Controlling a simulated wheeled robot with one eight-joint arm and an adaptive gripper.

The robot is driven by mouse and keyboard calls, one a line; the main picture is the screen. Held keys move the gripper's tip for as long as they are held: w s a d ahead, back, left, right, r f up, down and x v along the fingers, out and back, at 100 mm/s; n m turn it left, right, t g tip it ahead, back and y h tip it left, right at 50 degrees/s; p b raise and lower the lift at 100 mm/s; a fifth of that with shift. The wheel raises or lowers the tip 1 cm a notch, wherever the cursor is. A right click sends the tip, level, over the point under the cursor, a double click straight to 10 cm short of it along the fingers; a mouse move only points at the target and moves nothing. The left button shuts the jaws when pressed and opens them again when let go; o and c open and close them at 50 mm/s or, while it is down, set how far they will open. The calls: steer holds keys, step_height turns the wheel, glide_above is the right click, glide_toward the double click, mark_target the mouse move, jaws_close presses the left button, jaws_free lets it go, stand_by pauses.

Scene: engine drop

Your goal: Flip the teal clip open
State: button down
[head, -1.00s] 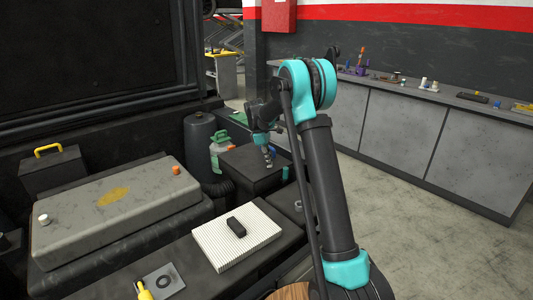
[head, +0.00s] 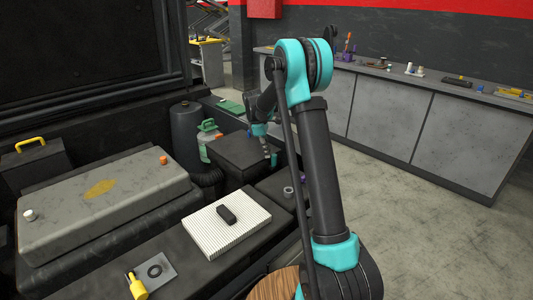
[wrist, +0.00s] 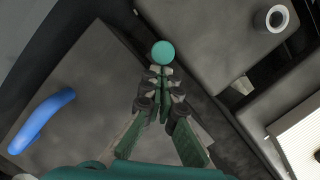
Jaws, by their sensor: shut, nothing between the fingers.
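A small teal piece, likely the clip (head: 274,160), shows at the right edge of a dark box (head: 232,150) in the head view. In the wrist view a round teal end (wrist: 162,53) appears just beyond my fingertips, over the dark gap between two boxes. My gripper (head: 266,151) points down beside the teal piece; in the wrist view my gripper (wrist: 160,80) has its fingers together and holds nothing. I cannot tell whether the fingertips touch the clip. The clip's lower part is hidden behind the fingers.
A blue handle (wrist: 42,120) lies on the box surface at left in the wrist view. A ring-shaped cap (head: 288,192) stands on the neighbouring block. A white ribbed filter (head: 205,238) with a black block (head: 227,214) lies nearer.

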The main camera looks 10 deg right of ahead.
steer(key=shift+s+d, duration=0.15)
steer(key=shift+s, duration=0.05)
steer(key=shift+s+d+r+t+y, duration=0.15)
steer(key=shift+s+t+y, duration=0.1)
steer(key=shift+t+y, duration=0.2)
steer(key=s+d+t+y, duration=0.2)
steer(key=t, duration=0.1)
steer(key=shift+s+f+t, duration=0.2)
steer(key=shift+s+t, duration=0.05)
steer(key=shift+s, duration=0.1)
steer(key=s+t+y, duration=0.1)
steer(key=s+d+f+t+y, duration=0.1)
steer(key=shift+d+f+m+t, duration=0.15)
steer(key=shift+d+m+t, duration=0.1)
steer(key=shift+m+t, duration=0.15)
steer(key=shift+s+d+f, duration=0.15)
steer(key=shift+s+f, duration=0.1)
steer(key=shift+f, duration=0.05)
